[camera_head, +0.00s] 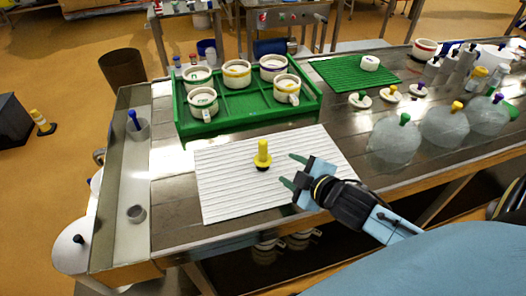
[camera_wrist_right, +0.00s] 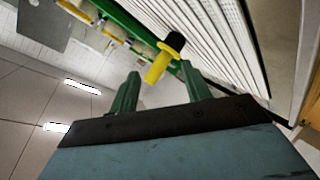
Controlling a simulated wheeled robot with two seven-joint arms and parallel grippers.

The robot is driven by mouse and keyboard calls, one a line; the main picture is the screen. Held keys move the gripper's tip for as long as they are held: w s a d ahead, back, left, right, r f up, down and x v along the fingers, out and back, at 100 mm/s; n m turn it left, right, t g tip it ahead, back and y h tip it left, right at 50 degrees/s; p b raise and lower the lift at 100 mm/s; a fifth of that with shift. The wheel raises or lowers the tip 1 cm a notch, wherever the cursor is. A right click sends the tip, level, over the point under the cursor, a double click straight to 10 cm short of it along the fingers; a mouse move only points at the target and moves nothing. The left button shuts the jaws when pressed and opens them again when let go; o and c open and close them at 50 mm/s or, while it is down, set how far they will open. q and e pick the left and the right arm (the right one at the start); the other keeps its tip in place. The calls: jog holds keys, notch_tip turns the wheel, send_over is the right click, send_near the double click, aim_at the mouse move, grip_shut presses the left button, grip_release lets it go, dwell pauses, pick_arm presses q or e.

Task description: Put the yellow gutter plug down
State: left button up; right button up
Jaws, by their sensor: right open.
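The yellow gutter plug (camera_head: 263,152) stands upright on its black base on the white ribbed mat (camera_head: 225,200). My right gripper (camera_head: 287,171) is open and empty, just to the right of the plug and apart from it in the head view. In the right wrist view the plug (camera_wrist_right: 163,61) shows between and beyond the two green fingertips (camera_wrist_right: 160,88), with its black end towards the mat. My left gripper is not in view.
A green tray (camera_head: 215,128) with several white moulds stands behind the mat. The steel gutter (camera_head: 130,180) at the left holds a blue plug (camera_head: 134,120). Several domed lids (camera_head: 395,140) stand at the right. The mat around the plug is clear.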

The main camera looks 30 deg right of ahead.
aim_at(263, 155)
notch_tip(263, 155, up, 5)
jog(key=m+y+p, duration=0.1)
jog(key=m+y, duration=0.1)
jog(key=m, duration=0.6)
jog(key=x, duration=0.8)
jog(key=shift+d+f+b, duration=0.25)
jog(key=shift+d+b, duration=0.05)
jog(key=shift+a+x, duration=0.15)
jog(key=shift+x, duration=1.2)
jog(key=shift+a+x, duration=0.15)
jog(key=shift+x, duration=1.2)
jog(key=shift+s+f, duration=0.1)
jog(key=shift+f, duration=0.05)
grip_shut()
